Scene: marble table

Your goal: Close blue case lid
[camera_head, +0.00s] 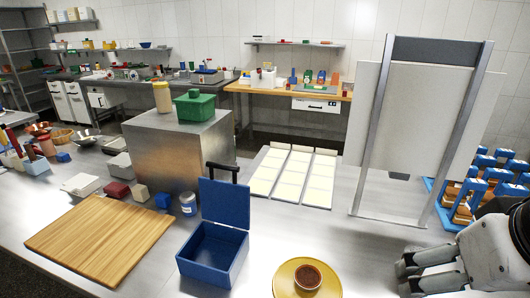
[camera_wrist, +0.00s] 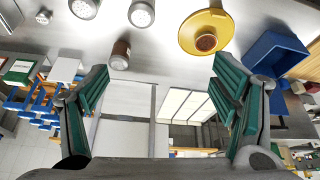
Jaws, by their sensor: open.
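The blue case (camera_head: 212,255) stands on the table in the head view, left of the yellow plate. Its lid (camera_head: 225,203) stands up, nearly upright, from the back edge, and the inside shows empty. In the wrist view the blue case (camera_wrist: 268,62) is at the upper right, beyond a fingertip. My gripper (camera_head: 404,274) is at the lower right of the head view, well apart from the case and lid. In the wrist view my gripper (camera_wrist: 158,88) has its two green-padded fingers spread wide with nothing between them.
The yellow plate (camera_head: 285,285) with a brown bowl (camera_head: 307,277) lies between the case and my gripper. A wooden board (camera_head: 100,238) lies left of the case. A small jar (camera_head: 187,204) and metal box (camera_head: 180,160) are behind it. A metal frame (camera_head: 365,150) stands behind my gripper.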

